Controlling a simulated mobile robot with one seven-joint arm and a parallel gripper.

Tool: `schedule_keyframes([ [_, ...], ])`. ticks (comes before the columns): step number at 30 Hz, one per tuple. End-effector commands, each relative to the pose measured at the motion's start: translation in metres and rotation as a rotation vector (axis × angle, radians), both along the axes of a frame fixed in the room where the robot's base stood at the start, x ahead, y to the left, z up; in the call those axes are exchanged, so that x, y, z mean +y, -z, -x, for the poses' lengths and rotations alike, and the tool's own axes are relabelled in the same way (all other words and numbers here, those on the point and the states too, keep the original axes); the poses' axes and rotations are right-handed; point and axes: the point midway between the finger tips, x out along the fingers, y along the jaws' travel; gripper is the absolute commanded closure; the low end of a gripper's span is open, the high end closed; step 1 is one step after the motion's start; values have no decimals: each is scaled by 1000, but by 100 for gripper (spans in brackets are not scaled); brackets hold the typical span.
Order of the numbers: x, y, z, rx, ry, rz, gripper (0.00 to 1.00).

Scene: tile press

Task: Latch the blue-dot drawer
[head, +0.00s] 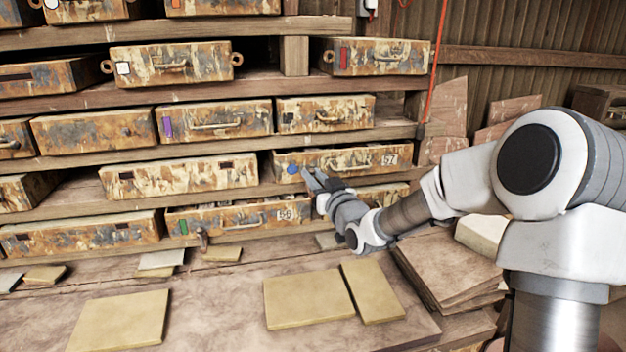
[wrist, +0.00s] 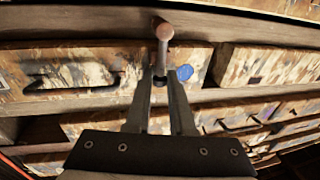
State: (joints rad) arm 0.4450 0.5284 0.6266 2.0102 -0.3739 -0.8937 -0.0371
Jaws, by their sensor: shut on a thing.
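The blue-dot drawer (head: 340,160) is a rusty, paint-worn drawer in the rack, with a round blue dot (head: 293,169) at its left end, a handle and a number plate. The wrist view shows the dot (wrist: 185,73) just right of my fingertips and the dark handle (wrist: 75,82) to the left. My gripper (head: 312,182) is at the drawer's left end; in the wrist view its fingers (wrist: 160,78) close around a short latch lever with a round reddish knob (wrist: 164,31). The fingers hide part of the lever. I cannot tell whether the drawer is fully in.
A green-marked drawer (head: 238,216) lies below, with a similar knobbed latch (head: 203,240). A purple-marked drawer (head: 213,122) is above left. Tan tiles (head: 307,298) lie on the bench in front; stacked slabs (head: 450,265) stand below my arm. A red cord (head: 436,60) hangs at the right.

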Motion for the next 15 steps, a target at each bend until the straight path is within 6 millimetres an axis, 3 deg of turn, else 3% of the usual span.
schedule_keyframes([
  [2, -1, 0, 0, 0, 3, 0, 100],
  [3, -1, 0, 0, 0, 3, 0, 71],
  [5, -1, 0, 0, 0, 3, 1, 60],
  [15, -1, 0, 1, -1, 2, 2, 59],
])
